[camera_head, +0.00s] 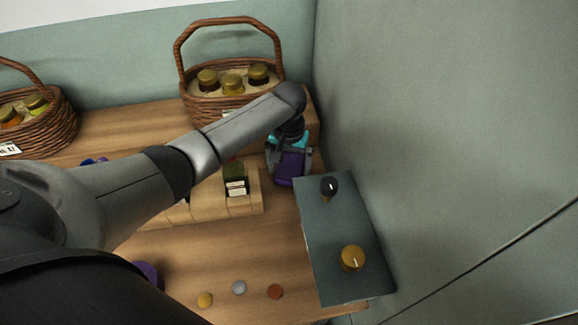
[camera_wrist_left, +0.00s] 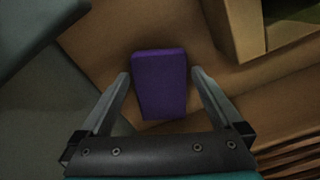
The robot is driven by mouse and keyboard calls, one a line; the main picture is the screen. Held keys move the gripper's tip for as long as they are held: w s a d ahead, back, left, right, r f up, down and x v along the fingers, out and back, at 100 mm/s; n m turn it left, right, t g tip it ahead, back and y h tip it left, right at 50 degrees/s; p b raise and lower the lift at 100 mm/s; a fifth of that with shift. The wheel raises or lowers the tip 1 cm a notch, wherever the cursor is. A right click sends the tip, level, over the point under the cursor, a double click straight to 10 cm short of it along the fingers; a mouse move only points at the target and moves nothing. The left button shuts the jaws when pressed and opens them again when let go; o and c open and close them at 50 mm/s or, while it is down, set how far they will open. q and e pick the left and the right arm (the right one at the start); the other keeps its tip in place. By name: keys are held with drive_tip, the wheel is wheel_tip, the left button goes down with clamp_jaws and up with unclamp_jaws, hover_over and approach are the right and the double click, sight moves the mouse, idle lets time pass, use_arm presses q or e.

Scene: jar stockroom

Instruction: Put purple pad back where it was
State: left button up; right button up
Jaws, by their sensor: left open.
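The purple pad (camera_head: 291,168) is a plain block on the wooden table, between the blue-grey box with knobs and the wooden jar rack. In the left wrist view the pad (camera_wrist_left: 160,88) shows between my two fingers, with a narrow gap on each side. My left gripper (camera_head: 288,158) is open over the pad, pointing down; it also shows in the left wrist view (camera_wrist_left: 160,74). The gripper hides part of the pad in the head view. I cannot tell how high the fingertips are above the table. My right gripper is not in view.
The blue-grey box (camera_head: 330,235) with two knobs stands close right, by the wall. The wooden rack (camera_head: 210,203) with a jar (camera_head: 236,180) stands left. A wicker basket (camera_head: 207,105) of jars is behind. Several small discs (camera_head: 239,287) lie in front. A purple object (camera_head: 148,270) is partly hidden by my arm.

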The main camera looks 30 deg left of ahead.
sight(289, 170)
use_arm(q)
wheel_tip(289, 170, up, 12)
drive_tip(key=p, duration=0.2)
drive_tip(key=shift+r, duration=0.2)
drive_tip(key=shift+f, duration=0.1)
idle(0.5)
